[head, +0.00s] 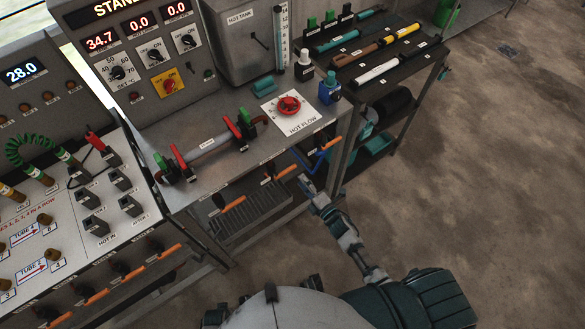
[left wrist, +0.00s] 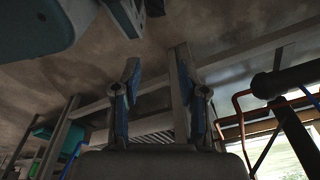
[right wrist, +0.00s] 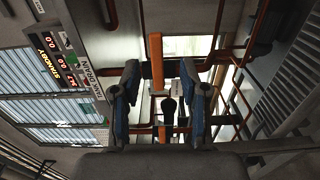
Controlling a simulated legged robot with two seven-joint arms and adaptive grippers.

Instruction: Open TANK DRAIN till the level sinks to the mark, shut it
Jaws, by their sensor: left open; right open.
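The hot tank (head: 238,42) is a grey box at the back with a level gauge (head: 281,42) on its right side; the liquid level is too small to read. In the right wrist view a TANK DRAIN label (right wrist: 97,85) shows on the bench edge. An orange lever (right wrist: 157,52) shows between the fingers of my right gripper (right wrist: 159,70), which is open; contact cannot be told. In the head view the right gripper (head: 304,182) is below the bench front, near the orange levers. My left gripper (left wrist: 157,72) is open and empty, low by the bench frame.
Other orange levers (head: 232,204) line the bench front. A red HOT FLOW knob (head: 289,105) sits on top. A slotted shelf (head: 250,212) lies beneath. A dark side rack (head: 385,62) holds several tubes. The floor (head: 480,180) at right is clear.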

